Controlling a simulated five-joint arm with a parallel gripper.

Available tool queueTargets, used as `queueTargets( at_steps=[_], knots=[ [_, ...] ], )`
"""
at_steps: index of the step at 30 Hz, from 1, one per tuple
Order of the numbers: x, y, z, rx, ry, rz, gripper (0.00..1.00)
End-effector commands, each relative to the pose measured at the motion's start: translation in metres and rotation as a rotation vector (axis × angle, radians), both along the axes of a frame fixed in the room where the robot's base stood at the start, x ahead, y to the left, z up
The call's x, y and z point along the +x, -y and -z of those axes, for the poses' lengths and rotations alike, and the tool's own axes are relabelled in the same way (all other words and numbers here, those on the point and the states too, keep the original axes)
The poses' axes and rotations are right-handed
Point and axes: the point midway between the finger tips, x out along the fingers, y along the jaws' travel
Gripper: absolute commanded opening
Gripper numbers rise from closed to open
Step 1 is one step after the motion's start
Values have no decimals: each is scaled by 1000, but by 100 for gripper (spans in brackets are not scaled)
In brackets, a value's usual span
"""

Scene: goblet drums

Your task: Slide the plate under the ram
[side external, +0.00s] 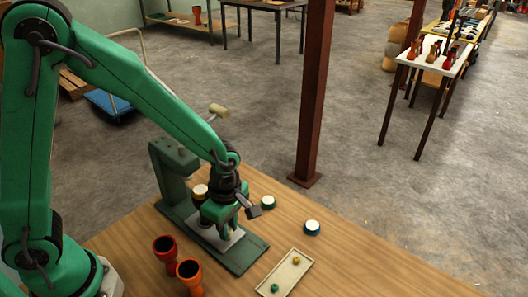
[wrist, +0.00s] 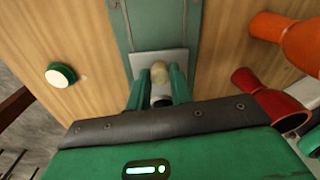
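The plate is a light grey square (side external: 223,238) lying on the long green base of the press (side external: 243,258); in the wrist view the plate (wrist: 176,58) shows beyond my fingertips. A round tan knob (wrist: 159,73) stands on it. My gripper (side external: 214,218) is low over the plate; in the wrist view its two green fingers (wrist: 160,78) flank the knob, seemingly touching it on both sides. The green press column and head (side external: 172,155) stand behind my gripper in the side view.
Two goblet drums, dark red (side external: 165,248) and orange (side external: 190,275), stand left of the press. A green pot (side external: 268,202) and a blue pot (side external: 312,228) with white tops stand to its right. A tan tray (side external: 286,272) with small knobs lies in front. The table's right side is clear.

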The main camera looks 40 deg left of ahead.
Motion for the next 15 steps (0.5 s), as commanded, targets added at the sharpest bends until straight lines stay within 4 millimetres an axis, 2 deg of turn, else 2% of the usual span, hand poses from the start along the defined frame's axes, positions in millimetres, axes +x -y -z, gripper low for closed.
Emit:
queueTargets(
  at_steps=[7, 15],
  knots=[
    [1, -6, -1, -1, 1, -3, 0],
    [2, -37, -1, -4, 1, -5, 0]
  ],
)
